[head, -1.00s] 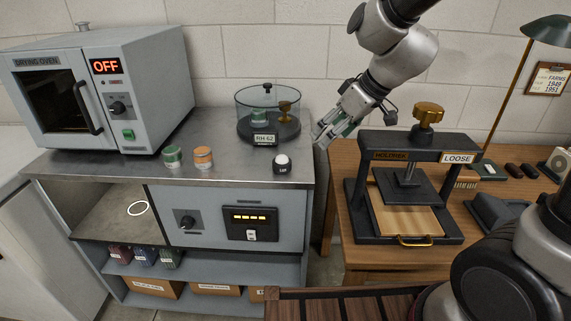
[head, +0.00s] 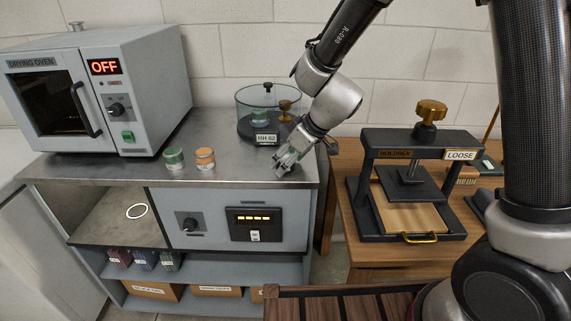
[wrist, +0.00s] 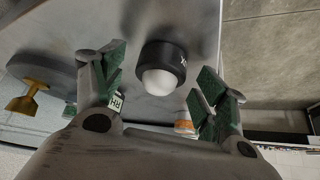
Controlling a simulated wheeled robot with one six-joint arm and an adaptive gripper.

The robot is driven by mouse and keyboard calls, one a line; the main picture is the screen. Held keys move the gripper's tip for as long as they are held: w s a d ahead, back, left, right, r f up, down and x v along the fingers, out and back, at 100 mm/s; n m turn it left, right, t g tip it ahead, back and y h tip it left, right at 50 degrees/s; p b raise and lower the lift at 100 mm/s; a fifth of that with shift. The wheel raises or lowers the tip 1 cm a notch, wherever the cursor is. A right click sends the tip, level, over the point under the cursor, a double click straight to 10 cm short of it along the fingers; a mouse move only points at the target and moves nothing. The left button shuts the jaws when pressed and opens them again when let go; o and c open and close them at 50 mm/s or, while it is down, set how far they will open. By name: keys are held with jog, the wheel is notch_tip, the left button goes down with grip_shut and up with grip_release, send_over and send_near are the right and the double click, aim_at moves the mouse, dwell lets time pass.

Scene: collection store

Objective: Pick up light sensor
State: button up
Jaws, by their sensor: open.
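The light sensor (wrist: 161,68) is a small black cylinder with a white dome. In the wrist view it stands on the grey metal counter, between and beyond my open fingers, and nothing grips it. In the head view my gripper (head: 283,170) is over the counter's front right corner and hides the sensor. In the wrist view my gripper (wrist: 160,100) shows two green-padded fingers spread wide, one on each side of the sensor. I cannot tell whether either finger touches it.
A green-lidded jar (head: 174,158) and an orange-lidded jar (head: 205,158) stand left of my gripper. A glass desiccator (head: 262,112) stands behind it. The drying oven (head: 100,95) is at the left. A press (head: 410,150) stands on the wooden table at the right.

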jog(key=c, duration=1.1)
jog(key=shift+r, duration=0.1)
